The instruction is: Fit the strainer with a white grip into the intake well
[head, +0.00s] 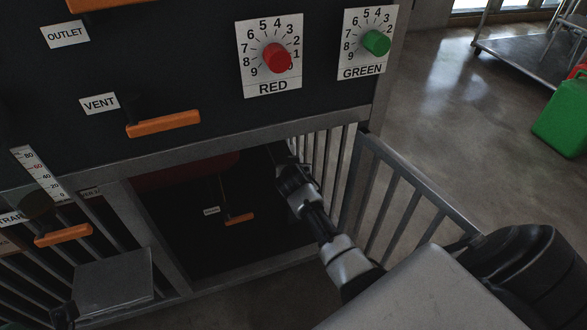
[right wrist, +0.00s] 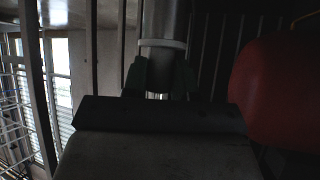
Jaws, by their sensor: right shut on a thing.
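In the right wrist view, my right gripper (right wrist: 160,80) is shut on the strainer (right wrist: 165,20), a grey metal cylinder with a white band (right wrist: 163,43) just beyond the fingers. In the head view, my right arm reaches into the dark opening under the panel. The right gripper (head: 283,160) is at the opening's upper right, dark and hard to make out. The strainer cannot be made out there. I cannot identify the intake well in either view.
A barred gate (head: 400,195) stands open right of the opening. A red rounded body (right wrist: 285,90) is close right of the gripper in the wrist view. Orange handles (head: 163,124) and red (head: 276,57) and green (head: 376,42) knobs project from the panel. A grey box (head: 113,281) is lower left.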

